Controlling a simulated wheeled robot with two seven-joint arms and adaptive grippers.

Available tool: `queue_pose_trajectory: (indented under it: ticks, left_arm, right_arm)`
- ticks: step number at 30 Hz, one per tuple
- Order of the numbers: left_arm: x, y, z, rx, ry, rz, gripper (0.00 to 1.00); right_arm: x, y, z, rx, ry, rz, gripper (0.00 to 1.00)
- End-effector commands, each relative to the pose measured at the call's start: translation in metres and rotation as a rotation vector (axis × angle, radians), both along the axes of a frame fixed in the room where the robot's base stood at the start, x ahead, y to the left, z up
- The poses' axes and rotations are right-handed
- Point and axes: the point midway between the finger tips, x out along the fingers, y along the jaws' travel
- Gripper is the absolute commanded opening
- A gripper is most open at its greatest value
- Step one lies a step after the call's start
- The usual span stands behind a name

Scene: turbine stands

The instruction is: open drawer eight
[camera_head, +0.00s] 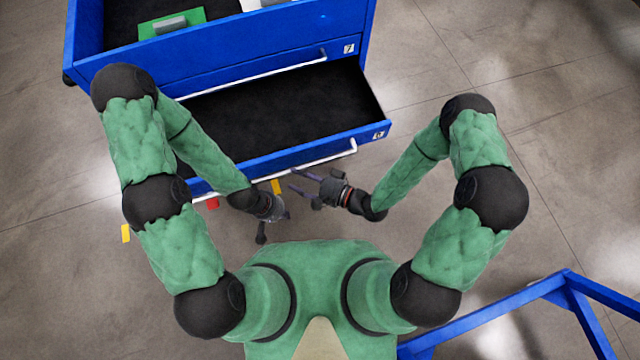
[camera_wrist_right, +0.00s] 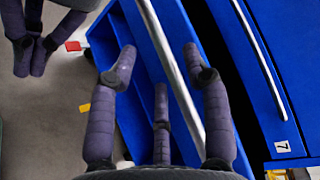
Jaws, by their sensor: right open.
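The drawer below the one marked 7 stands open from the blue cabinet, its black floor in view; I take it as drawer eight (camera_head: 300,150), though its label (camera_head: 379,134) is hard to read. Its pale handle (camera_head: 340,150) runs along its front. My right gripper (camera_head: 298,181) is open just in front of this handle. In the right wrist view, the handle (camera_wrist_right: 172,55) runs across the space between the spread fingers (camera_wrist_right: 163,65); contact cannot be told. My left gripper (camera_head: 274,215) is beside the right one, left of the handle's middle; its fingers are too small to judge.
Drawer 7 (camera_head: 230,65) is above, with its own handle (camera_head: 300,62). A green item (camera_head: 172,22) lies in the top compartment. A blue frame (camera_head: 490,322) stands at lower right. Right floor is clear.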

Motion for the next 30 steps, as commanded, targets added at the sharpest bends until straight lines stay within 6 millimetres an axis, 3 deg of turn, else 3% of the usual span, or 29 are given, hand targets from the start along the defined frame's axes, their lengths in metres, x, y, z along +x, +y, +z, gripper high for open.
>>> queue_pose_trajectory:
  ticks: [6,15,30]
  left_arm:
    - [0.000,0.000,0.000,0.000,0.000,0.000,0.00]
    - [0.000,0.000,0.000,0.000,0.000,0.000,0.00]
    - [0.000,0.000,0.000,0.000,0.000,0.000,0.00]
  right_arm:
    - [-0.014,-0.029,0.004,0.000,0.001,-0.005,0.49]
    - [-0.030,-0.057,0.008,0.000,0.002,-0.002,0.49]
    - [-0.035,-0.063,0.010,0.000,0.000,0.001,0.49]
